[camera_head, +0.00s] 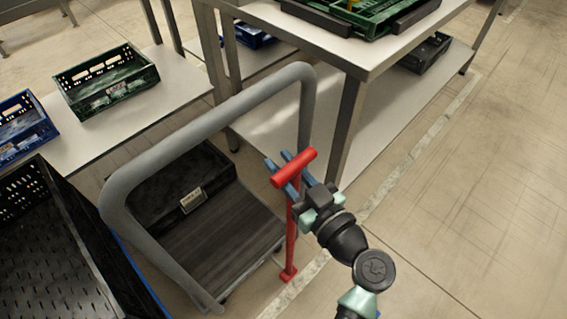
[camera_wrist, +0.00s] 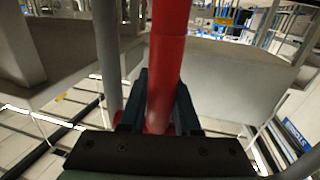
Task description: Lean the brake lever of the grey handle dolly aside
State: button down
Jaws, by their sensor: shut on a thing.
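The grey handle dolly (camera_head: 205,109) stands in the middle of the head view, with a dark ribbed deck and a black crate (camera_head: 168,200) on it. Its red brake lever (camera_head: 290,238) stands close to upright beside the right post of the handle, with a red crossbar on top. My gripper (camera_head: 289,172) is shut on the red crossbar. In the wrist view the red bar (camera_wrist: 168,65) runs between the two dark blue fingers (camera_wrist: 158,105). The grey handle post (camera_wrist: 107,55) shows just left of it. The fingers hide part of the lever's top.
A white-topped table (camera_head: 365,50) with a green crate (camera_head: 372,14) stands behind the dolly. A lower white bench (camera_head: 150,115) holds a green crate (camera_head: 108,82) and a blue crate (camera_head: 22,125). A large black crate (camera_head: 75,250) is at lower left. The floor at right is clear.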

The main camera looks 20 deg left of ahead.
jog(key=s+a+f+n+b, duration=0.1)
jog(key=s+a+b, duration=0.1)
jog(key=s, duration=0.4)
jog(key=s+a+n+b, duration=0.1)
jog(key=s+a+b, duration=0.1)
jog(key=s, duration=0.4)
jog(key=shift+s+a+f+n+y+b, duration=0.3)
jog(key=shift+f+b, duration=0.1)
jog(key=shift+b, duration=0.25)
jog(key=c, duration=0.6)
grip_release()
jog(key=shift+a, duration=0.15)
jog(key=shift+r, duration=0.1)
jog(key=shift+d+r, duration=0.1)
jog(key=shift+d, duration=0.1)
